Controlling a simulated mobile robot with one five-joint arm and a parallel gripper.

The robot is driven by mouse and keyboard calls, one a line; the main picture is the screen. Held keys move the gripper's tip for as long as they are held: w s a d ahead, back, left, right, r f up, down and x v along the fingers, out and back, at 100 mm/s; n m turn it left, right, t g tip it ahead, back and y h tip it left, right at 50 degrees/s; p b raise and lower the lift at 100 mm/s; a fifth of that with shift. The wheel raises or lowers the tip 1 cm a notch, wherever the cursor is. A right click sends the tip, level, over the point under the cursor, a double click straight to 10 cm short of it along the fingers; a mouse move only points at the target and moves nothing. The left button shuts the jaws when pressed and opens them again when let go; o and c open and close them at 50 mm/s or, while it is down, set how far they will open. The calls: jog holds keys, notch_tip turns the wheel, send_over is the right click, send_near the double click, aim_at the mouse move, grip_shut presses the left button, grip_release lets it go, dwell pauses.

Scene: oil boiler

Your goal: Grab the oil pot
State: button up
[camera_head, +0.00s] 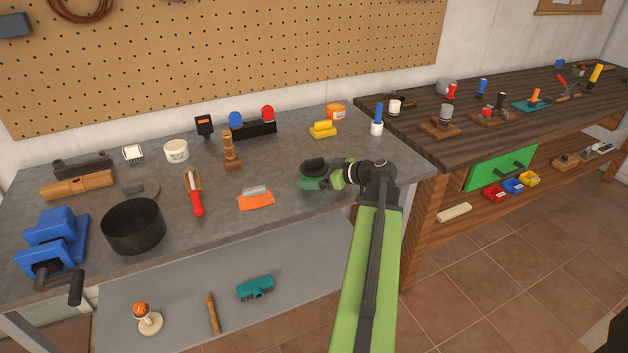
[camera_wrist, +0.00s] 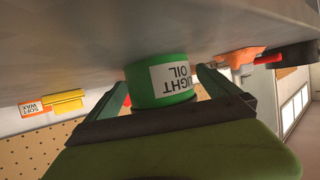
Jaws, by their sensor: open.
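The oil pot (camera_head: 314,168) is a small green pot with a dark top, standing on the grey workbench near its right end. My gripper (camera_head: 327,177) is low at the bench top, reaching in from the right. In the wrist view my gripper (camera_wrist: 165,90) is open, with one finger on each side of the pot. The pot sits between the fingers; whether either finger touches it I cannot tell.
The grey workbench (camera_head: 285,165) is bare close around the pot. An orange scraper (camera_head: 256,198) lies to the left. A blue-handled brush (camera_head: 377,120) stands at the back right. A black pan (camera_head: 133,228) is farther left.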

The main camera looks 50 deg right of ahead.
aim_at(319, 161)
jog(key=c, duration=2.1)
jog(key=shift+r, duration=0.1)
jog(key=shift+c, duration=0.2)
notch_tip(319, 161, up, 5)
jog(key=p, duration=0.4)
jog(key=shift+f+p, duration=0.2)
jog(key=shift+p, duration=0.15)
jog(key=s+d+r+p, duration=0.4)
jog(key=d+r+p, duration=0.2)
jog(key=d, duration=0.4)
jog(key=shift+s+d+r, duration=0.15)
jog(key=shift+s+d, duration=0.15)
jog(key=shift+d, duration=0.1)
